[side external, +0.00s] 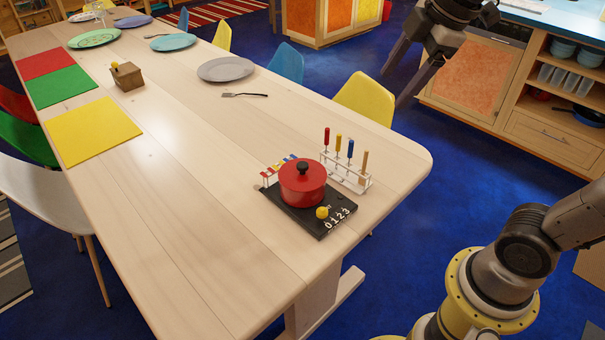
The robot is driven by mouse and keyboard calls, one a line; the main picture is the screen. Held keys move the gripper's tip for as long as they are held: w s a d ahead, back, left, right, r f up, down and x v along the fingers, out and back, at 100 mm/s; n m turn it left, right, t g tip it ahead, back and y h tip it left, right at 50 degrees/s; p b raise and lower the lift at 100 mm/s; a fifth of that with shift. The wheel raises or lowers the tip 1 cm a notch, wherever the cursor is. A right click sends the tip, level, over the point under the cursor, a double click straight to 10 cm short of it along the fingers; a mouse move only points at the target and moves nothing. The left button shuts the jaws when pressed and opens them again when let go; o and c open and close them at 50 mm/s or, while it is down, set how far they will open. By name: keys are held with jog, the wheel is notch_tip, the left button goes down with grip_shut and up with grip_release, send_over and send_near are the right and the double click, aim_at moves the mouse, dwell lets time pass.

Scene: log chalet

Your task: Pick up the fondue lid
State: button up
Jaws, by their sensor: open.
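The fondue lid (301,172) is red with a dark knob on top. It sits on the red fondue pot (302,193) near the table's front right corner. The pot stands on a dark base (285,208) marked with digits and carrying a yellow knob (322,212). My gripper (402,78) is open and empty at the upper right, above the floor beyond the table's edge. It is well apart from the lid.
A rack (346,174) with several coloured-handled forks stands close right of the pot. A small rack of coloured pieces (279,172) is behind it. A fork (245,95), plates and coloured mats lie farther back. The wooden table (200,220) is clear left of the pot.

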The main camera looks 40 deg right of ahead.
jog(key=w+f+n+g, duration=0.2)
jog(key=w+n, duration=0.2)
jog(key=w, duration=0.7)
jog(key=n+g, duration=0.2)
send_over(302, 164)
notch_tip(302, 164, down, 11)
jog(key=shift+g, duration=0.3)
jog(key=f, duration=1)
jog(key=shift+a+f, duration=0.35)
jog(key=shift+s+d+f, duration=0.1)
jog(key=shift+d+f, duration=0.1)
jog(key=shift+f, duration=1.25)
jog(key=shift+d+f, duration=0.15)
jog(key=shift+f, duration=1.3)
grip_shut()
